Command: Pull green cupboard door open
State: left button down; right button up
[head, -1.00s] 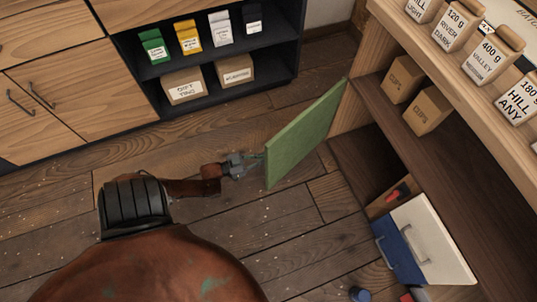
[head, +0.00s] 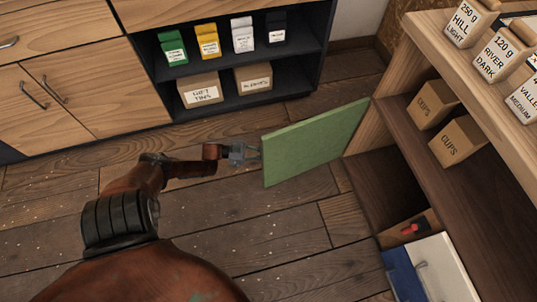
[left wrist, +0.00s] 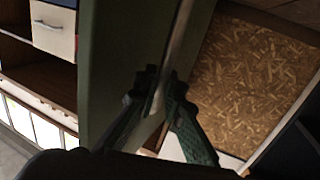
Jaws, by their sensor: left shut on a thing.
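The green cupboard door (head: 315,145) stands swung out from the cabinet at right in the head view, its far side by the cabinet's end. My left gripper (head: 256,153) is at the door's free left edge. In the left wrist view, the door (left wrist: 125,50) is a dark green panel, and the gripper's fingers (left wrist: 160,88) are shut around a narrow upright strip beside it. I cannot tell whether that strip is a handle or the door's edge. My right gripper is not in view.
A shelf unit (head: 460,205) at right holds CUPS boxes (head: 457,142) and labelled bags (head: 502,52). An open white-and-blue drawer (head: 435,272) juts out at lower right. Wooden cupboards (head: 85,95) and a dark shelf line the back. Plank floor (head: 270,235) in front of the door is clear.

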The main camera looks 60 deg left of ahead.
pick_arm(q)
jog(key=shift+w+d, duration=0.15)
jog(key=shift+w, duration=0.1)
jog(key=c, duration=2.3)
grip_release()
jog(key=shift+w, duration=0.1)
jog(key=shift+c, duration=0.2)
jog(key=o, duration=0.3)
jog(key=shift+s, duration=0.25)
jog(key=v, duration=1.2)
jog(key=shift+f, duration=0.1)
